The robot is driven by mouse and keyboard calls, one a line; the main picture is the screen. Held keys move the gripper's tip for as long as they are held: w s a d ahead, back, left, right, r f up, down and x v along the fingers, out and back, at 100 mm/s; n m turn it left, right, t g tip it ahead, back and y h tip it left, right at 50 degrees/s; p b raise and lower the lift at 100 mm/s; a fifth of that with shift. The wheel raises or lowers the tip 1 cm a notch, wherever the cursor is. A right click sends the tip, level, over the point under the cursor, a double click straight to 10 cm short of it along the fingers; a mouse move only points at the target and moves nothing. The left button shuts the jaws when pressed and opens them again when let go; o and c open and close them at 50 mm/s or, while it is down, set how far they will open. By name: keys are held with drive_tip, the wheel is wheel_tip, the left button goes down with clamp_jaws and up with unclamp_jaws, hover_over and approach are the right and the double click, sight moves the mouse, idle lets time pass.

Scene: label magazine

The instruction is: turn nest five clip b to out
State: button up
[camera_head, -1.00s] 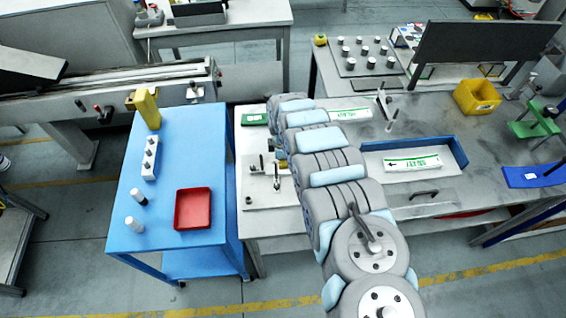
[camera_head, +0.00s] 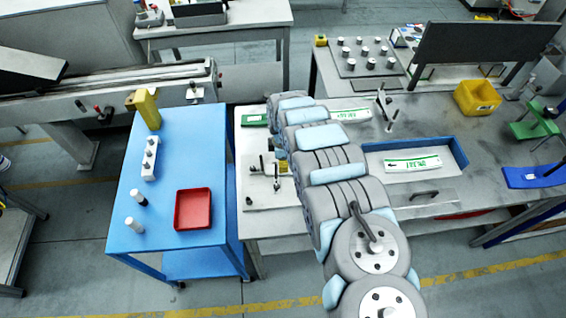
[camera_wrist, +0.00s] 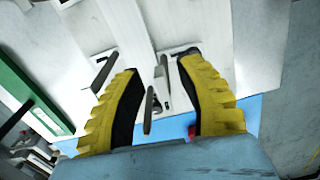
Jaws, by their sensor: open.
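My gripper (camera_wrist: 160,66) is open in the wrist view, its two yellow ribbed fingers with dark inner pads apart. A dark upright clip lever (camera_wrist: 148,112) stands between the fingers, with a gap to each side. A second dark lever (camera_wrist: 103,74) is by the left fingertip, and a small grey post (camera_wrist: 164,76) is near the middle. They are on a white plate (camera_wrist: 262,50). In the head view my arm hides most of the gripper; small dark levers (camera_head: 276,179) show on the white plate (camera_head: 262,198). No nest number or clip letter is readable.
A blue table (camera_head: 180,185) with a red tray (camera_head: 193,209) stands left of the bench. A green-edged block (camera_head: 254,120) lies behind the plate. Right of my arm are a blue-edged tray (camera_head: 455,150) with a label and a yellow bin (camera_head: 477,97).

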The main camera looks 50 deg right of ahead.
wheel_tip(320, 180, up, 11)
drive_tip(key=shift+r, duration=0.2)
idle(0.6)
idle(0.5)
